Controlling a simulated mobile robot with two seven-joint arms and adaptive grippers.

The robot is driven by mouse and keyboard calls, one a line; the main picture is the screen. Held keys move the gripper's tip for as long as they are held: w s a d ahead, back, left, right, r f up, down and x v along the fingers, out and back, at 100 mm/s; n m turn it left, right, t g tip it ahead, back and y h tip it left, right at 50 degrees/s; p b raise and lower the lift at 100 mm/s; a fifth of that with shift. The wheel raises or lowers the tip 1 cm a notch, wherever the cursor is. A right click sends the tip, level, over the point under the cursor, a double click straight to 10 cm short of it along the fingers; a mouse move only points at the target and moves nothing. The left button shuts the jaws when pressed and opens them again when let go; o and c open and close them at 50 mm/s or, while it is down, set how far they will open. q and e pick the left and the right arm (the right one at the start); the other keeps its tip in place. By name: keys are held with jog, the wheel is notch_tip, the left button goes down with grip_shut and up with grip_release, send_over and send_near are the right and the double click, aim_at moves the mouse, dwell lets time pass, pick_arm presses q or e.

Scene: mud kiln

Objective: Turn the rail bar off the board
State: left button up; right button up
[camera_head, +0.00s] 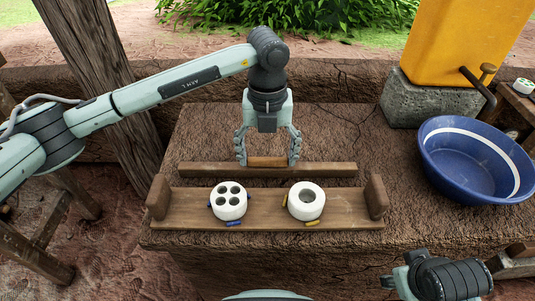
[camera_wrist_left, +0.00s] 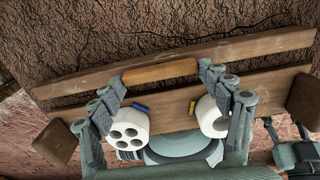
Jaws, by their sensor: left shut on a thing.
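The rail bar (camera_head: 325,169) is a long, straight wooden bar with a lighter wooden grip (camera_head: 267,162) at its middle. It lies level along the far side of the board (camera_head: 270,208), with a narrow strip between them; I cannot tell whether it touches the table. My left gripper (camera_head: 267,160) points down and is shut on the grip, a finger at each end. The left wrist view shows the grip (camera_wrist_left: 160,71) between the fingers. The board carries a white cylinder with several holes (camera_head: 229,200) and a white ring (camera_head: 306,200). My right gripper (camera_head: 392,285) is partly cut off.
Upright wooden blocks (camera_head: 376,196) stand at the board's ends. Small blue (camera_head: 235,223) and yellow (camera_head: 313,223) pieces lie by the cylinders. A blue basin (camera_head: 470,160) and a yellow container (camera_head: 460,40) on a stone block stand right. The mud surface behind the bar is clear.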

aim_at(268, 160)
pick_arm(q)
jog(key=o, duration=1.2)
jog(key=shift+c, duration=0.2)
jog(key=shift+r, duration=0.1)
notch_tip(268, 160, up, 12)
